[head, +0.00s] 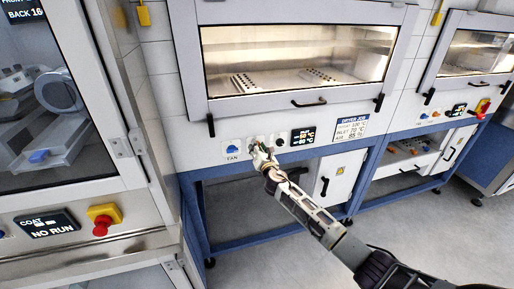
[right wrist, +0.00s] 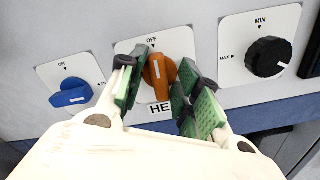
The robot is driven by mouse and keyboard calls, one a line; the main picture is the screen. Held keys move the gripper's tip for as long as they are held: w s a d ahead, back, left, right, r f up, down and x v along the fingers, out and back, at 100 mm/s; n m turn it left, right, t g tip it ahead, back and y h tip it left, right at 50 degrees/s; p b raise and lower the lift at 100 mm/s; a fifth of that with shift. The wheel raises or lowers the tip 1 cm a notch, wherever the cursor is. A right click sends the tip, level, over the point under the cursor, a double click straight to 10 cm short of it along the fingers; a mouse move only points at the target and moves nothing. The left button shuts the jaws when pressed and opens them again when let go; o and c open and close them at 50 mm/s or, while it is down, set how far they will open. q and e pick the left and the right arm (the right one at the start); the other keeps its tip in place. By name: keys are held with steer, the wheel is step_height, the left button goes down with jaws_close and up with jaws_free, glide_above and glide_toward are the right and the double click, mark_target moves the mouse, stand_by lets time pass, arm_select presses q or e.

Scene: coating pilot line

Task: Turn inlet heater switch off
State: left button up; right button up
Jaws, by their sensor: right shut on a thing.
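In the right wrist view, the orange heater switch (right wrist: 160,73) sits on a white plate marked OFF at the top, above a partly hidden label starting "HE". Its grip ridge stands roughly upright, close to the OFF mark. My right gripper (head: 260,149) reaches the dryer's front panel in the head view and hides the switch there. In the right wrist view its green-padded fingers are on both sides of the orange switch, shut on it. My left gripper is not in view.
A blue fan switch (right wrist: 72,93) is left of the orange one, and a black dial (right wrist: 268,57) is right of it, both close to the fingers. A display (head: 303,137) and a dryer sign (head: 350,126) are farther right. The dryer window (head: 300,60) is above.

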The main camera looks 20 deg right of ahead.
steer(key=o, duration=1.2)
steer(key=shift+o, duration=0.2)
steer(key=shift+s, duration=0.1)
steer(key=s+p, duration=0.2)
steer(key=s, duration=0.3)
steer(key=shift+s+d, duration=0.1)
steer(key=shift+s, duration=0.3)
